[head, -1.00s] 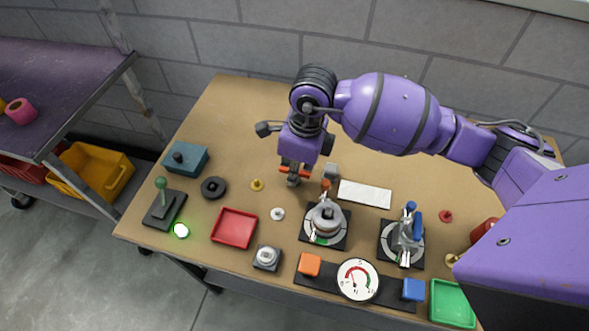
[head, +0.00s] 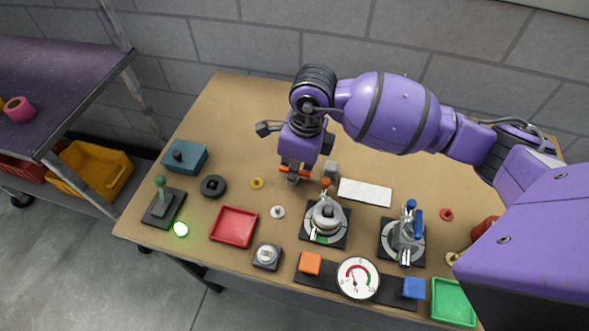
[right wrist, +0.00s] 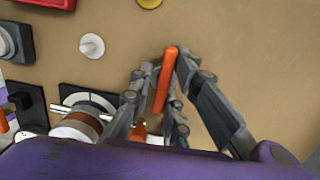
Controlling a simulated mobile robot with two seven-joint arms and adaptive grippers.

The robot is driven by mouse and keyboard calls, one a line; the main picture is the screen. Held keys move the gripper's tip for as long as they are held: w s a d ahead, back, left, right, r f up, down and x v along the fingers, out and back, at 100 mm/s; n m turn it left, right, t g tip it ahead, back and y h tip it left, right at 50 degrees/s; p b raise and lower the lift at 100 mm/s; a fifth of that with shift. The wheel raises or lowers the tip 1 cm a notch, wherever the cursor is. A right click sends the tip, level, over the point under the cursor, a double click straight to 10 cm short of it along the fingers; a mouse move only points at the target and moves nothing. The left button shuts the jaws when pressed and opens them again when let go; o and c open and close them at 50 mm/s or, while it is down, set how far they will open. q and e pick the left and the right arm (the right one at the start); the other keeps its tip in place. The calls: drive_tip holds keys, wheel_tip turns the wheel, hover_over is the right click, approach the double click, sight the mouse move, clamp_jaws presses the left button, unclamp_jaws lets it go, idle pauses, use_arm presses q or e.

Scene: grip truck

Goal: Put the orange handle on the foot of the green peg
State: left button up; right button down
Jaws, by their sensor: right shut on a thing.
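The orange handle (head: 285,169) is a slim bar between the fingertips of my right gripper (head: 293,176). In the right wrist view the handle (right wrist: 164,82) lies lengthwise between the two fingers of the gripper (right wrist: 161,72), which is shut on it. In the head view its middle is partly hidden by the fingers. I cannot tell whether it touches the table. The green peg (head: 160,183) stands upright on a dark square foot (head: 156,214) at the table's left end, well left of my right gripper. My left gripper is not in view.
Between gripper and peg are a black ring (head: 213,186), a yellow knob (head: 257,183), a white knob (head: 278,212) and a red tray (head: 234,227). A teal box (head: 188,157) stands behind the peg. A lit green lamp (head: 181,229) is near its foot. Clamps (head: 326,222) stand front right.

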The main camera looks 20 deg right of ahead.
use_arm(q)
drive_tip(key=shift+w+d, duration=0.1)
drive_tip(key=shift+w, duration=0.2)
use_arm(e)
drive_tip(key=shift+f, duration=0.15)
drive_tip(key=c, duration=1.6)
unclamp_jaws()
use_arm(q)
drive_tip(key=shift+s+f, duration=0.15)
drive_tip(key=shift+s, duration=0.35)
use_arm(e)
drive_tip(key=o, duration=0.3)
drive_tip(key=shift+o, duration=0.2)
drive_tip(key=shift+r+p, duration=1)
drive_tip(key=shift+r, duration=1.05)
drive_tip(key=shift+r+p, duration=0.65)
drive_tip(key=shift+r, duration=1.1)
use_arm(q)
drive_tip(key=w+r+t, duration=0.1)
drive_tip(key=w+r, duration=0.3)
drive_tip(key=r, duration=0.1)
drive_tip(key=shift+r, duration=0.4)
